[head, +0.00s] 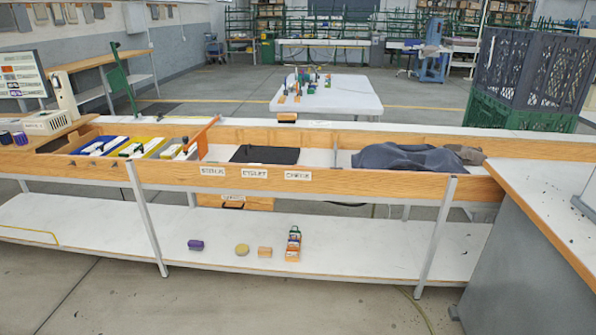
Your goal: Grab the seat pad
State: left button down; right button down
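A flat dark pad (265,154), the thing that looks most like a seat pad, lies in the middle section of the long wooden-sided bench. Its near edge is partly cut off by the bench's front board. To its right, a crumpled blue-grey cloth (405,157) lies in the bench, with a brownish piece at its right end. I cannot tell for sure that the dark pad is the seat pad. Neither of my grippers is in view.
Blue and yellow bins (145,147) and an orange bar (203,136) stand left of the pad. Several small items, including a purple block (195,245), sit on the lower shelf (340,240). A grey-sided table (545,190) blocks the right.

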aim_at(266, 155)
jog(key=i+l+u, duration=0.2)
jog(key=i, duration=0.25)
jog(key=i+l+u, duration=0.15)
jog(key=i, duration=0.3)
